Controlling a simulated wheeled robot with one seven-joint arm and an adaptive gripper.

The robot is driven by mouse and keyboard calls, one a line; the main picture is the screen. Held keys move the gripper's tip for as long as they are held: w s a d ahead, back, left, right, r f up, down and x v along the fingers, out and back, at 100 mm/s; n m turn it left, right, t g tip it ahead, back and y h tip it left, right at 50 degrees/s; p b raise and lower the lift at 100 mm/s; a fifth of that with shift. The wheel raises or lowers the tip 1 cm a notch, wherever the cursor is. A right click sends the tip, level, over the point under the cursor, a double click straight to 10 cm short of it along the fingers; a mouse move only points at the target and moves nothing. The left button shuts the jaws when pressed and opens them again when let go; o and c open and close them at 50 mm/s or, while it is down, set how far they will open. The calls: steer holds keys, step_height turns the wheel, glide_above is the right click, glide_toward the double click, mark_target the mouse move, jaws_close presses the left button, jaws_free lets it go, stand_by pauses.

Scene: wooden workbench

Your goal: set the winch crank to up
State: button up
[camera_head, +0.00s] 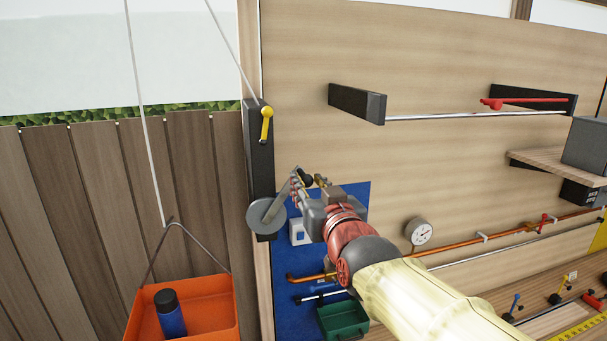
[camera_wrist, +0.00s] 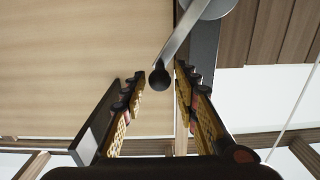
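The winch's grey drum (camera_head: 266,216) is on a dark post at the left edge of the wooden panel. Its grey crank arm (camera_head: 283,202) slants up and to the right from the drum to a black knob (camera_head: 305,178). My gripper (camera_head: 309,181) is at the knob, with its fingers spread. In the wrist view, the black knob (camera_wrist: 160,78) sits between the tips of my open gripper (camera_wrist: 160,75), with visible gaps on both sides. The crank arm (camera_wrist: 183,38) runs up and right from it to the drum (camera_wrist: 208,7).
A yellow-handled lever (camera_head: 267,124) is higher on the dark post (camera_head: 259,160). An orange bin (camera_head: 205,296) holding a blue bottle (camera_head: 170,314) hangs on a rope at lower left. A gauge (camera_head: 419,231), copper pipe (camera_head: 500,232) and green tray (camera_head: 343,319) are near my arm.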

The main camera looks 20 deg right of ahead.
mark_target(303, 173)
steer(key=shift+w+p, duration=0.45)
steer(key=shift+w, duration=1.55)
steer(key=c, duration=0.7)
jaws_close()
